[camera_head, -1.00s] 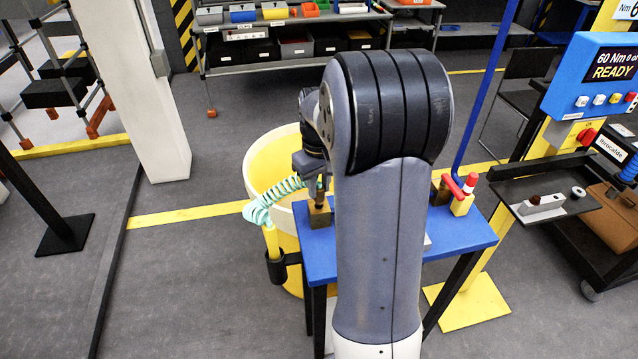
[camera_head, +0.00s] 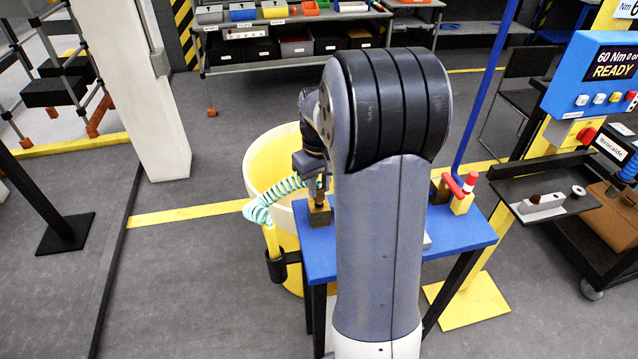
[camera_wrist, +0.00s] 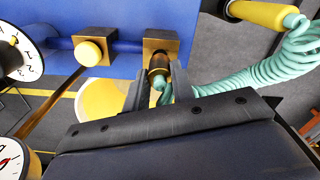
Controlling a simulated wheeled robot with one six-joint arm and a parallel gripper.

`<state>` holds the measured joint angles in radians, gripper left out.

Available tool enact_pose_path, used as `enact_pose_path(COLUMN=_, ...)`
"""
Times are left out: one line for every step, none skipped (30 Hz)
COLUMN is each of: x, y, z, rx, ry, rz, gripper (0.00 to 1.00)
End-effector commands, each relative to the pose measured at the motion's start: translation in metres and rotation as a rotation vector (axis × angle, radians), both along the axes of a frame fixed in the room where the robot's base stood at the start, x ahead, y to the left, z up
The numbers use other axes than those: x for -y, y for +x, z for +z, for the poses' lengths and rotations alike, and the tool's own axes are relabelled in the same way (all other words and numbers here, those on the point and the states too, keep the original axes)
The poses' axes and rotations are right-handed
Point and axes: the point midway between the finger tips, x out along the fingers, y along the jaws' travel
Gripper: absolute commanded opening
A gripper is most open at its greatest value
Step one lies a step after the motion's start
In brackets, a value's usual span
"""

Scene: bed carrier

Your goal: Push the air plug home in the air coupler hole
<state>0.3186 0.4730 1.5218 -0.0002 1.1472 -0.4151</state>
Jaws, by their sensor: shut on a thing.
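The air coupler is a brass block (camera_wrist: 162,42) on the blue panel in the wrist view; its block also shows on the blue table in the head view (camera_head: 319,215). My gripper (camera_wrist: 160,84) is shut on the air plug (camera_wrist: 158,70), a small brass and dark piece with a teal end. The plug's front is at the face of the block, in line with it. The hole is hidden, so I cannot tell how deep the plug sits. A teal coiled hose (camera_wrist: 225,72) runs beside my gripper, and it also shows in the head view (camera_head: 262,207).
A second brass block with a yellow knob (camera_wrist: 90,50) sits left of the coupler. Gauges (camera_wrist: 15,55) are at the left edge of the wrist view. A yellow bin (camera_head: 262,165) stands behind the blue table (camera_head: 462,236).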

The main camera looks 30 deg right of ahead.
Motion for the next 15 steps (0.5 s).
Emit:
enact_pose_path(x=0.0, y=0.0, z=-0.002, rx=0.0, ry=0.0, rz=0.0, gripper=0.01)
enact_pose_path(x=0.0, y=0.0, z=-0.003, rx=0.0, ry=0.0, rz=0.0, gripper=0.01)
enact_pose_path(x=0.0, y=0.0, z=-0.004, rx=0.0, ry=0.0, rz=0.0, gripper=0.01)
enact_pose_path(x=0.0, y=0.0, z=-0.005, rx=0.0, ry=0.0, rz=0.0, gripper=0.01)
enact_pose_path(x=0.0, y=0.0, z=-0.006, rx=0.0, ry=0.0, rz=0.0, gripper=0.01)
enact_pose_path(x=0.0, y=0.0, z=-0.007, rx=0.0, ry=0.0, rz=0.0, gripper=0.01)
enact_pose_path(x=0.0, y=0.0, z=-0.007, rx=0.0, ry=0.0, rz=0.0, gripper=0.01)
enact_pose_path(x=0.0, y=0.0, z=-0.008, rx=0.0, ry=0.0, rz=0.0, gripper=0.01)
enact_pose_path(x=0.0, y=0.0, z=-0.009, rx=0.0, ry=0.0, rz=0.0, gripper=0.01)
enact_pose_path(x=0.0, y=0.0, z=-0.01, rx=0.0, ry=0.0, rz=0.0, gripper=0.01)
enact_pose_path(x=0.0, y=0.0, z=-0.011, rx=0.0, ry=0.0, rz=0.0, gripper=0.01)
enact_pose_path(x=0.0, y=0.0, z=-0.012, rx=0.0, ry=0.0, rz=0.0, gripper=0.01)
enact_pose_path(x=0.0, y=0.0, z=-0.012, rx=0.0, ry=0.0, rz=0.0, gripper=0.01)
enact_pose_path(x=0.0, y=0.0, z=-0.013, rx=0.0, ry=0.0, rz=0.0, gripper=0.01)
enact_pose_path(x=0.0, y=0.0, z=-0.014, rx=0.0, ry=0.0, rz=0.0, gripper=0.01)
